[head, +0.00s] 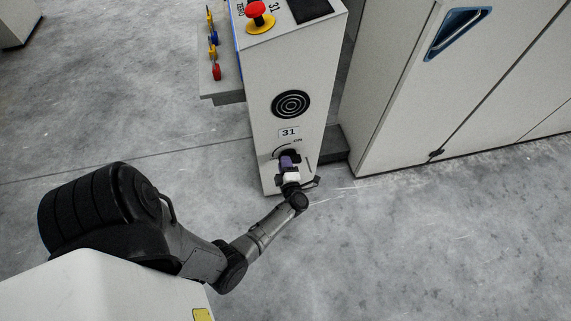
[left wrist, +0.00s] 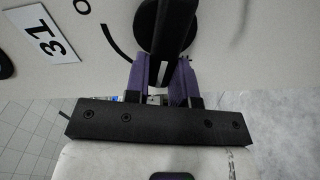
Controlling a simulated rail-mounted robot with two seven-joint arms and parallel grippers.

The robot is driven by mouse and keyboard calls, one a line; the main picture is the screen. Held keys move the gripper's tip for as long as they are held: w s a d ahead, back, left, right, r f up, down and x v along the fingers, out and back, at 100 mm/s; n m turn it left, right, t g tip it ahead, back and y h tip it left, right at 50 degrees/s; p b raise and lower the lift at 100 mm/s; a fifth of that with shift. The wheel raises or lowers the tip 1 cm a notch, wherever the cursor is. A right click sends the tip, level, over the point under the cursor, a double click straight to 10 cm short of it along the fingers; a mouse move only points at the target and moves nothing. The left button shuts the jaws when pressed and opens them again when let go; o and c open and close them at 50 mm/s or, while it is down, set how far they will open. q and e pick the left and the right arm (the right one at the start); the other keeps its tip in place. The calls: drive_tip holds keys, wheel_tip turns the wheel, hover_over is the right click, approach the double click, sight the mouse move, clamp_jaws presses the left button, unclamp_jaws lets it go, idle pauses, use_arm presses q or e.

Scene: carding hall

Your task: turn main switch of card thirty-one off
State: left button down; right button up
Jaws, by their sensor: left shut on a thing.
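The main switch (head: 285,154) is a black round knob with a bar handle, low on the front of the pale control post (head: 287,80). A plate (head: 289,133) reading 31 sits just above it, with an arc and "ON" marked beside the knob. My left gripper (head: 288,161) has purple fingers and is at the switch. In the left wrist view its fingers (left wrist: 163,74) are shut on the black bar handle (left wrist: 170,35), one on each side. An "O" mark and the arc show beside the knob there. My right gripper is not in view.
Above the switch are a round black grille (head: 290,104) and a red emergency button (head: 257,12) on a yellow base. A side panel (head: 222,60) carries coloured knobs. A pale cabinet (head: 440,85) stands to the right. Bare concrete floor (head: 420,240) lies in front.

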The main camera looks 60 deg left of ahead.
use_arm(q)
drive_tip(key=n, duration=0.1)
drive_tip(key=n+b, duration=0.1)
drive_tip(key=shift+s+f+n, duration=0.1)
drive_tip(key=shift+f+n, duration=0.3)
idle(0.5)
drive_tip(key=c, duration=1)
unclamp_jaws()
drive_tip(key=shift+o, duration=0.2)
